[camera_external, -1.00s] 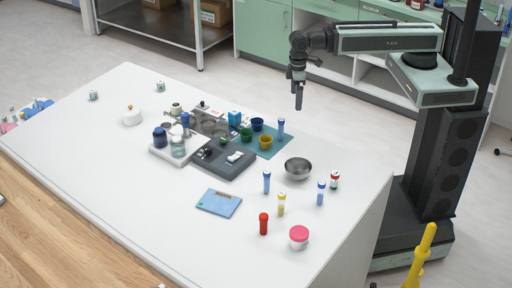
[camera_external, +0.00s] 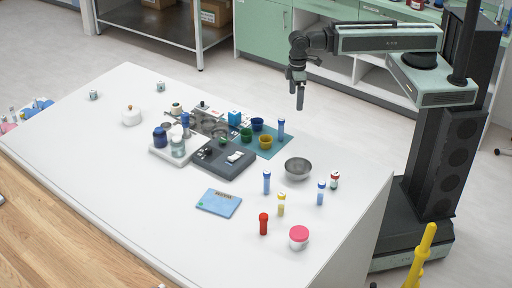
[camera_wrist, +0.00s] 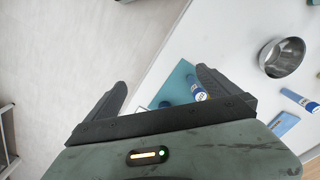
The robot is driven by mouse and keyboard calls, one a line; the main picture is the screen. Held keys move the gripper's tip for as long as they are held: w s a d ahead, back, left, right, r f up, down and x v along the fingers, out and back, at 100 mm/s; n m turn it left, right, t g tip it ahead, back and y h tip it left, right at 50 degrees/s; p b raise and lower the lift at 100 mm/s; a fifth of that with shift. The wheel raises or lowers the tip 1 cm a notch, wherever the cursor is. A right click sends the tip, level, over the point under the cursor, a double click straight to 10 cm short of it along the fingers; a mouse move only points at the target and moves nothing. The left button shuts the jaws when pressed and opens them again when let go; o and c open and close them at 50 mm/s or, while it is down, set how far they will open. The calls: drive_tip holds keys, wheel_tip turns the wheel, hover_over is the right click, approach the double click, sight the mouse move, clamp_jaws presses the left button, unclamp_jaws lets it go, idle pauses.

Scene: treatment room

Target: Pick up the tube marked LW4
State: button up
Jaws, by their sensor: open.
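Several small capped tubes stand on the white table, and I cannot read LW4 on any of them. In the external view there is a blue tube (camera_external: 281,129) at the teal mat, a blue-capped tube (camera_external: 266,182), another blue-capped tube (camera_external: 320,193), a yellow-capped tube (camera_external: 281,204), a red tube (camera_external: 263,223) and a red-capped tube (camera_external: 335,180). My gripper (camera_external: 299,101) is above the table's far edge, open and empty. In the wrist view my gripper (camera_wrist: 162,84) has its fingers apart; a blue tube with a white label (camera_wrist: 196,90) shows beside the right finger, partly hidden.
A metal bowl (camera_external: 298,168) stands right of the teal mat (camera_external: 287,144). Blue, green and yellow cups, a dark tray (camera_external: 225,167) and bottles crowd the middle. A blue clipboard (camera_external: 218,203) and a pink-lidded jar (camera_external: 299,237) are nearer. The table's left is mostly clear.

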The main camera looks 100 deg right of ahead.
drive_tip(key=c, duration=1.2)
drive_tip(key=shift+o, duration=0.2)
